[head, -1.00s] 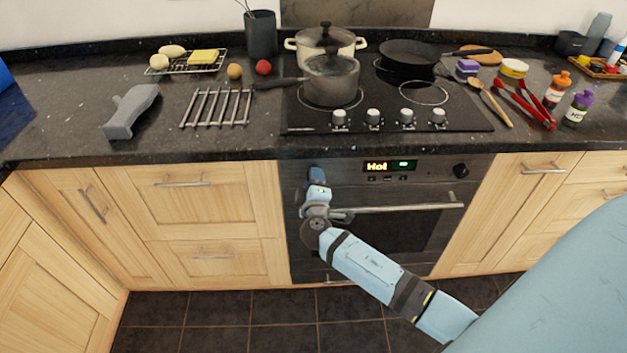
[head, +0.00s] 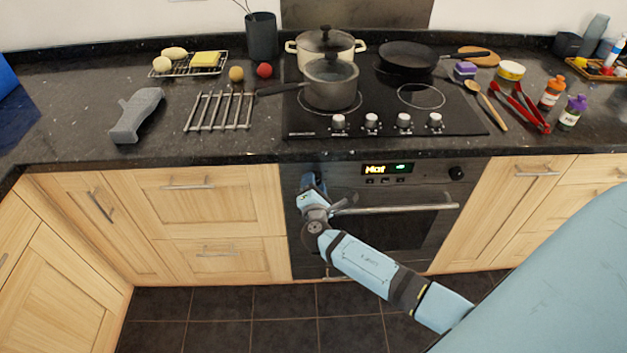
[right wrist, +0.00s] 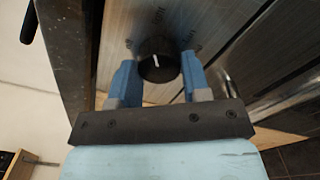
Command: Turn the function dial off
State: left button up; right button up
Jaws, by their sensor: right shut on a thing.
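The black function dial (right wrist: 158,62) sits on the oven's control panel in the right wrist view, with a white pointer line on its face. The line points roughly up in that view, toward one of the small printed labels around the dial. I cannot read the labels surely. My right gripper (right wrist: 158,68) has its two blue fingers on either side of the dial and is shut on it. In the head view my right gripper (head: 310,181) is at the left end of the oven panel and hides this dial. My left gripper is not in view.
The oven (head: 385,236) has a lit display (head: 388,168), a second dial (head: 456,173) at right and a long handle (head: 400,209) close to my right wrist. The counter edge lies just above. Pots (head: 330,84) stand on the hob above.

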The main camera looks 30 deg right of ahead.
jog(key=n+p, duration=0.1)
jog(key=n, duration=0.1)
jog(key=shift+r+n+p, duration=0.1)
jog(key=shift+n+p, duration=0.25)
jog(key=shift+n, duration=0.05)
jog(key=n+p, duration=0.1)
jog(key=n, duration=0.1)
jog(key=shift+n+p, duration=0.35)
jog(key=shift+n, duration=0.05)
jog(key=n+p, duration=0.2)
jog(key=n, duration=0.1)
jog(key=shift+d, duration=0.15)
jog(key=shift+s+n+p, duration=0.1)
jog(key=shift+n+p, duration=0.4)
jog(key=shift+n, duration=0.3)
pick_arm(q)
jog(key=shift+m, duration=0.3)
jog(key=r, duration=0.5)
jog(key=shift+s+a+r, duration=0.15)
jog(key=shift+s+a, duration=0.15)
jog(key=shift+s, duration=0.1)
pick_arm(e)
jog(key=shift+f+n, duration=0.2)
jog(key=shift+n, duration=0.1)
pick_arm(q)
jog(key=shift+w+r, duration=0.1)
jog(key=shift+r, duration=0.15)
pick_arm(e)
jog(key=o, duration=0.9)
